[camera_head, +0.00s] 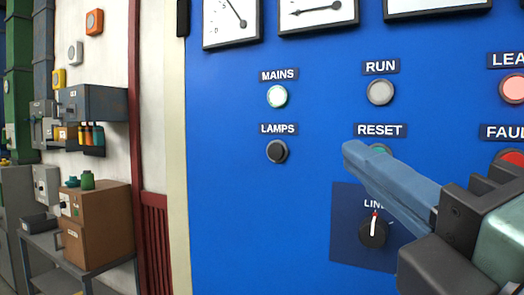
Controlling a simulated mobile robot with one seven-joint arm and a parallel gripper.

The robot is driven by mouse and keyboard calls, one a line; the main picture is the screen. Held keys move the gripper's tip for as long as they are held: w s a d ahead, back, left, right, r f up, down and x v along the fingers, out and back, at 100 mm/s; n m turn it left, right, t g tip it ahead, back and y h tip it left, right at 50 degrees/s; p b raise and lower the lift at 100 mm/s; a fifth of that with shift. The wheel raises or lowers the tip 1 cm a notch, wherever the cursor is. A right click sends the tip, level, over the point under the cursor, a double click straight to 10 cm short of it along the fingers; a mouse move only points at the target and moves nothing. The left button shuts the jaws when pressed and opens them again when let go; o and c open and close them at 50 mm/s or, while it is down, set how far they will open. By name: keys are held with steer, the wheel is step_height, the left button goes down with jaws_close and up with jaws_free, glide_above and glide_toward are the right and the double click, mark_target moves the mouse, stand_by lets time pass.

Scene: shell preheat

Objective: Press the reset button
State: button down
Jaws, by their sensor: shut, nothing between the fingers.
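The reset button (380,149) is on the blue panel (240,220), right under the RESET label (380,130). Only a green upper part of it shows; my gripper hides the rest. My gripper (352,152) is shut and empty, reaching in from the lower right. Its blue-grey fingertips overlap the button's left and lower side in the picture. I cannot tell whether they touch the button or are apart from it.
Nearby on the panel are the lit MAINS lamp (277,96), the black LAMPS button (277,152), the RUN lamp (380,91), a red FAULT light (510,158) and a rotary knob (373,230) below my fingers. Gauges (318,12) line the top. A bench with boxes (95,225) stands at left.

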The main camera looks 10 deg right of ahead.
steer(key=shift+s+d+f+n+g, duration=0.2)
steer(key=shift+n, duration=0.5)
steer(key=shift+s+d+f+n+g, duration=0.15)
steer(key=shift+f+n+g, duration=0.05)
steer(key=shift+n, duration=0.5)
steer(key=w+d, duration=0.5)
steer(key=w, duration=0.2)
steer(key=shift+w, duration=0.15)
steer(key=shift+w, duration=0.1)
stand_by(1.3)
steer(key=shift+w+d, duration=0.2)
steer(key=shift+w, duration=0.05)
